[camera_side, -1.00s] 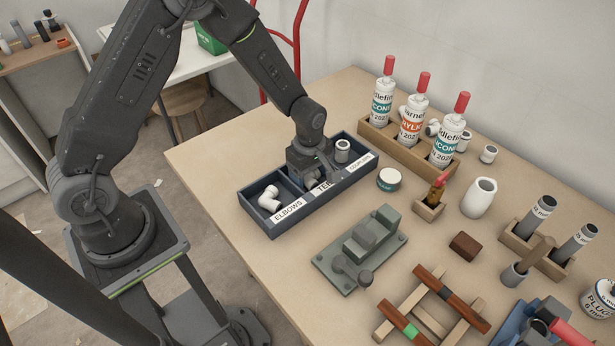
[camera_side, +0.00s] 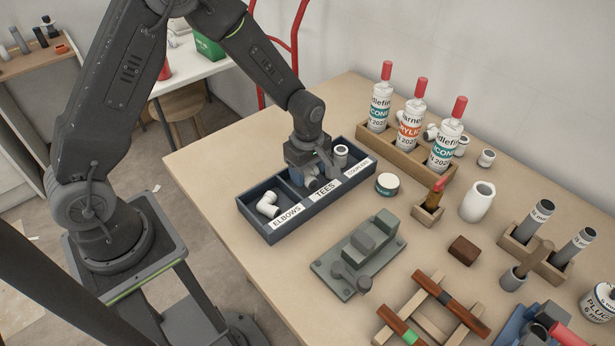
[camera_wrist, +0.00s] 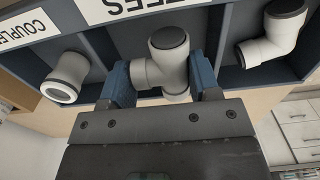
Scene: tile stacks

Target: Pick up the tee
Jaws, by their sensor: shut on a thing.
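The tee (camera_wrist: 168,62) is a white pipe fitting with dark open ends. In the wrist view it sits between the two blue fingers of my gripper (camera_wrist: 163,85), which are shut on its body. In the side view my gripper (camera_side: 312,178) is low at the middle compartment of the dark blue bin (camera_side: 270,236), behind the TEES label. The tee is mostly hidden there by the fingers. I cannot tell exactly how far it is from the bin floor.
A white elbow (camera_side: 268,205) lies in the ELBOWS compartment and a white coupler (camera_side: 341,156) stands in the other end compartment. Bin dividers flank my gripper.

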